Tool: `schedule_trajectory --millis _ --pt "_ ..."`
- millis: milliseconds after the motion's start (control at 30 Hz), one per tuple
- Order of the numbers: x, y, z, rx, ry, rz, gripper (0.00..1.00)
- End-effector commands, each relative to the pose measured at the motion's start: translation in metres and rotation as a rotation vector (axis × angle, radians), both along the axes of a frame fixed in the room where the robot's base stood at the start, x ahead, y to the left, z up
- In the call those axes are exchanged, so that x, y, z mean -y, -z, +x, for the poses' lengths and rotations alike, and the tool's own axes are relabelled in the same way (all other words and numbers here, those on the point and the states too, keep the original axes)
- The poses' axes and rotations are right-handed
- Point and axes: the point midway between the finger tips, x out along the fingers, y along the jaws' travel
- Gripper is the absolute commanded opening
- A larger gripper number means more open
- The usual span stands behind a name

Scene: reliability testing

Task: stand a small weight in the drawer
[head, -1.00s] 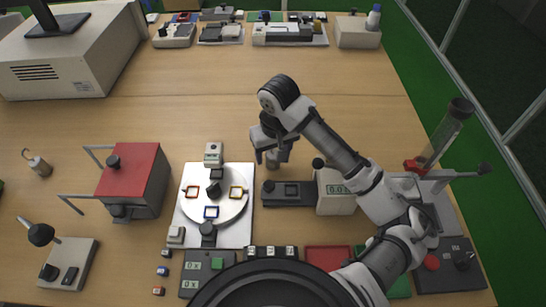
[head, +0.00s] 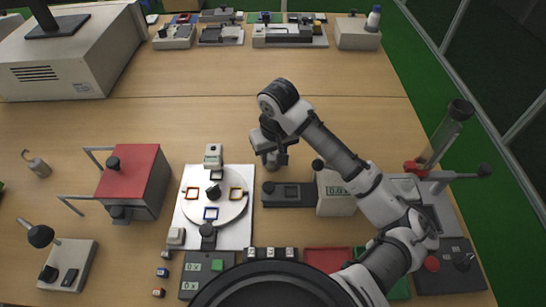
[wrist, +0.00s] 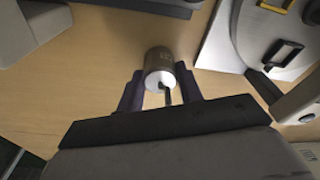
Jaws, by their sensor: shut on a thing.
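My gripper (head: 272,158) is shut on a small grey metal cylinder, a weight (wrist: 160,66), with a thin dark hook or stem at its near end. In the wrist view the weight sits between the two dark fingers, with wooden table around it. In the head view it is largely hidden by the gripper, and its height above the table is hard to judge. A second hooked metal weight (head: 38,166) stands at the far left. A grey box with a red top (head: 134,172) and bar handles stands left of centre; I cannot tell whether its drawer is open.
A white plate with a round disc (head: 185,217) and coloured frames lies between the red-topped box and my gripper. A dark device with a display (head: 287,194) stands just in front of my gripper. The table behind my gripper (head: 330,90) is clear.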

Motion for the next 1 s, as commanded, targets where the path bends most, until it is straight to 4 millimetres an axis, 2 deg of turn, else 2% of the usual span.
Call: schedule_trajectory --millis 233,367,700,900,1000 --pt "0.000 -0.012 0.001 0.003 0.000 0.000 0.00" --pt "-0.001 -0.033 0.001 0.005 -0.003 -0.001 0.00" --pt "0.001 -0.128 0.001 0.006 0.000 -0.005 0.00" --pt "0.000 -0.170 0.001 0.006 0.000 -0.003 0.00" --pt "0.000 -0.184 0.001 0.003 0.000 -0.002 0.00"
